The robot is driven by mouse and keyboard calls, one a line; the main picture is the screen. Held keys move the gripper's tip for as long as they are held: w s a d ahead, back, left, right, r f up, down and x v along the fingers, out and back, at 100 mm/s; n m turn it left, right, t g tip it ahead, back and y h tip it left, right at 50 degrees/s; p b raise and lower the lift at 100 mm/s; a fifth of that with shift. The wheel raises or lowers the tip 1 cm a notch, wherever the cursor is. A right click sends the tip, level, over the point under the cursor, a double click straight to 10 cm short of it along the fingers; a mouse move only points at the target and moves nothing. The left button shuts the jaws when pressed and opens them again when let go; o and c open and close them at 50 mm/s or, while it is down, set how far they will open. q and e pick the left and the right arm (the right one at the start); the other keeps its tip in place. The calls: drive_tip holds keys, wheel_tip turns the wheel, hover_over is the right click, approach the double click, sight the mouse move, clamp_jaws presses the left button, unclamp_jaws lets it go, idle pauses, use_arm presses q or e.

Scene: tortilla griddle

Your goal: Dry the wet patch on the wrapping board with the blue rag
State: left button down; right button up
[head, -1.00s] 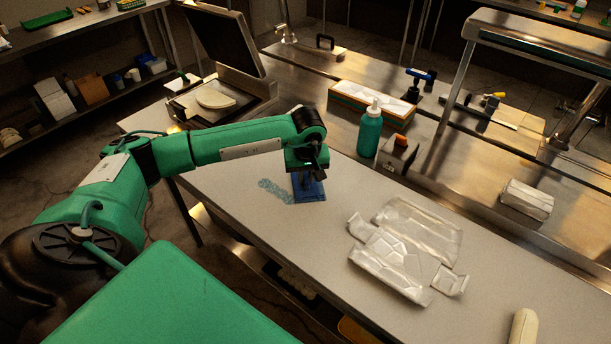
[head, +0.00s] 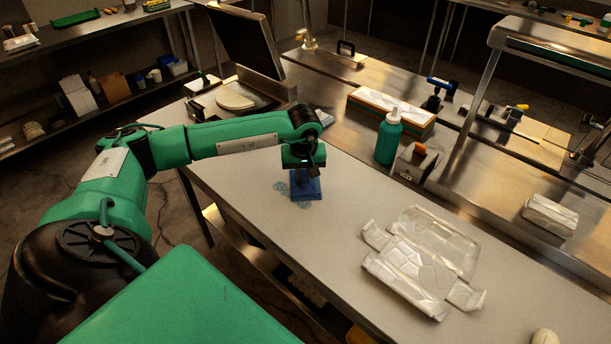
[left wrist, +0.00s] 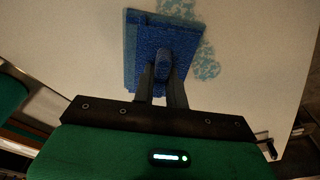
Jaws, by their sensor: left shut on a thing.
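The wrapping board (head: 235,205) is the long pale worktop running across the head view. The blue rag (head: 306,190) lies flat on it, with a raised ridge in the middle. My left gripper (head: 307,173) points down from above and is shut on that ridge; the left wrist view shows both fingers (left wrist: 163,82) around the blue rag (left wrist: 158,42). The bluish speckled wet patch (head: 281,187) shows at the rag's left and near edges. In the left wrist view the wet patch (left wrist: 204,62) shows beside and beyond the rag; the part under the rag is hidden. My right gripper is out of view.
A crumpled foil sheet (head: 421,262) lies on the board to the right. A teal bottle (head: 388,140) and a small box with an orange top (head: 415,160) stand at its back edge. An open press (head: 240,95) stands at the far left end.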

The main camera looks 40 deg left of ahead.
sight(291, 177)
use_arm(q)
drive_tip(key=a, duration=0.2)
drive_tip(key=s+a+b, duration=0.1)
drive_tip(key=shift+a+f, duration=0.2)
drive_tip(key=shift+a, duration=0.45)
drive_tip(key=shift+s+a+b, duration=0.15)
drive_tip(key=shift+a+b, duration=0.1)
drive_tip(key=shift+a, duration=0.35)
drive_tip(key=shift+s+a+b, duration=0.15)
drive_tip(key=shift+a+b, duration=0.05)
drive_tip(key=shift+a, duration=0.4)
drive_tip(key=shift+r, duration=0.1)
drive_tip(key=shift+d, duration=0.1)
drive_tip(key=shift+d+r, duration=0.15)
drive_tip(key=shift+d, duration=2.3)
drive_tip(key=shift+s, duration=0.1)
